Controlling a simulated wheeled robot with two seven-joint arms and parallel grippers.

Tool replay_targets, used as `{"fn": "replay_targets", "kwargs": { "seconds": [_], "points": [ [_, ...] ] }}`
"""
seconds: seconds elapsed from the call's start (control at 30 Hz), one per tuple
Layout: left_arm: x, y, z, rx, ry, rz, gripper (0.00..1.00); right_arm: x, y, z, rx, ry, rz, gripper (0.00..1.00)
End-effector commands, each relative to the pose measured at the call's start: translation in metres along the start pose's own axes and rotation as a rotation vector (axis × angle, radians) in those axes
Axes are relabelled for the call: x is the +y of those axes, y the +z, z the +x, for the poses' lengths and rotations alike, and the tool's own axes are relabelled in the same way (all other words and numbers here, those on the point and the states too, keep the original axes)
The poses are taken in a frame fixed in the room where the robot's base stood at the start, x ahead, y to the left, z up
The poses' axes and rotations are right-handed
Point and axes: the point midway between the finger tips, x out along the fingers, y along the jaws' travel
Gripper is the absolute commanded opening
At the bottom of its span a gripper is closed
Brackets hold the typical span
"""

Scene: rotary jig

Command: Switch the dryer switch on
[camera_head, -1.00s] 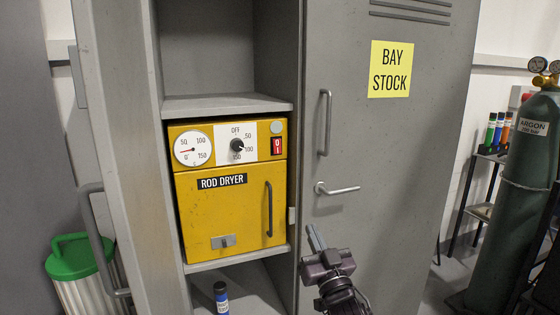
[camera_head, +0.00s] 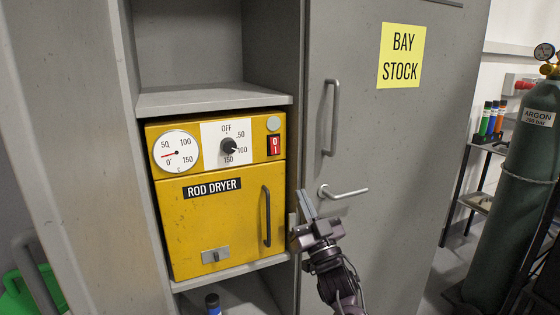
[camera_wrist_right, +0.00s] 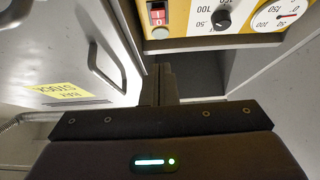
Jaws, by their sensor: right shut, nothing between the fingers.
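The yellow rod dryer (camera_head: 222,253) stands on a shelf of the open grey cabinet in the head view. Its small red and white switch, marked 0 and 1 (camera_head: 275,145), is at the upper right of the panel. The switch also shows in the right wrist view (camera_wrist_right: 158,18), beyond the fingertips. A black dial (camera_head: 229,147) is left of it. My right gripper (camera_head: 308,205) is shut and empty, in front of the cabinet's middle edge, below and right of the switch and apart from it. It also shows in the wrist view (camera_wrist_right: 160,82). My left gripper is out of view.
The grey cabinet door marked BAY STOCK (camera_head: 385,150) is shut, with a protruding lever handle (camera_head: 345,192) close to my right gripper. The dryer's vertical handle (camera_head: 266,216) sticks out. A blue bottle (camera_head: 212,303) stands below. A green argon cylinder (camera_head: 518,190) is at the right.

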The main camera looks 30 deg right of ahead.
Motion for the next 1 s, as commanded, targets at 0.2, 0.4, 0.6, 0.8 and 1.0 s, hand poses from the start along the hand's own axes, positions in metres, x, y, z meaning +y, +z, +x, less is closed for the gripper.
{"fn": "replay_targets", "kwargs": {
  "seconds": [0.2, 0.4, 0.6, 0.8, 1.0],
  "points": [
    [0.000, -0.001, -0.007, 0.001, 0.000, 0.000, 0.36, 0.001, -0.003, 0.017, 0.003, 0.002, -0.001, 0.00],
    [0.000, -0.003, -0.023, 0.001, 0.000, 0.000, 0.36, 0.000, -0.005, 0.057, 0.004, 0.001, -0.001, 0.00],
    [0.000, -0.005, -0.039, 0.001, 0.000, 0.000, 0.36, 0.000, -0.004, 0.101, 0.003, 0.002, -0.001, 0.00],
    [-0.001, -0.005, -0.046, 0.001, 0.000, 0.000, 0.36, 0.000, 0.016, 0.119, -0.001, 0.002, 0.000, 0.00],
    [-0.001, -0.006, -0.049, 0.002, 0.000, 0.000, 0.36, 0.000, 0.026, 0.128, -0.001, 0.002, 0.000, 0.00]
  ]
}}
